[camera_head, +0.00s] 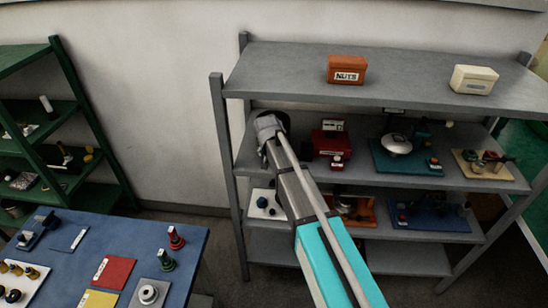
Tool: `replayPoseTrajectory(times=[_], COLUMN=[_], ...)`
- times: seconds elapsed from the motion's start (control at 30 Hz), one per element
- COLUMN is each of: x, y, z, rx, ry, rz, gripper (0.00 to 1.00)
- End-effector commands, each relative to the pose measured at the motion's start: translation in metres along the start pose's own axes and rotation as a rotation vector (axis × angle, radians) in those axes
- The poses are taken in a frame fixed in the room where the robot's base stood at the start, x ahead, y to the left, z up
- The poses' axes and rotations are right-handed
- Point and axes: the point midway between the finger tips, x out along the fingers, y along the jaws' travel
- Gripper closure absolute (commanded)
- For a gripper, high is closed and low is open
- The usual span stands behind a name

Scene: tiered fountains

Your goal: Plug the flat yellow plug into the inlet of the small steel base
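My gripper (271,124) is at the far end of my arm, at the left end of the grey rack, in front of its upper middle shelf. I see it from behind; its fingers, and anything between them, are hidden. I cannot pick out a flat yellow plug for certain. A small yellow item (88,158) lies on the green shelf at left, too small to identify. A round steel piece (148,294) sits on a grey square plate on the blue table; I cannot tell whether it is the small steel base, and no inlet shows.
The grey rack (300,72) holds an orange NUTS box (346,70), a cream box (474,79) and boards with several fountain-like parts. The blue table (190,242) carries a red mat (114,272), a yellow mat (97,300) and small parts. Bare wall and floor lie between table and rack.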

Motion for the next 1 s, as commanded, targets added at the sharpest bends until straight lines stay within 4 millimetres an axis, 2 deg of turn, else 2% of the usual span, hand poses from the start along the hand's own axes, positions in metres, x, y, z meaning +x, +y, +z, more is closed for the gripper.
replayPoseTrajectory(times=[0.3,0.77,1.0], x=[0.0000,0.0000,-0.0001], y=[0.0002,0.0004,0.0005], z=[0.0000,0.0000,-0.0001], rx=[0.000,0.001,0.001], ry=[0.000,0.000,0.000], rz=[0.000,0.000,0.000], gripper=[0.11,0.97,0.99])
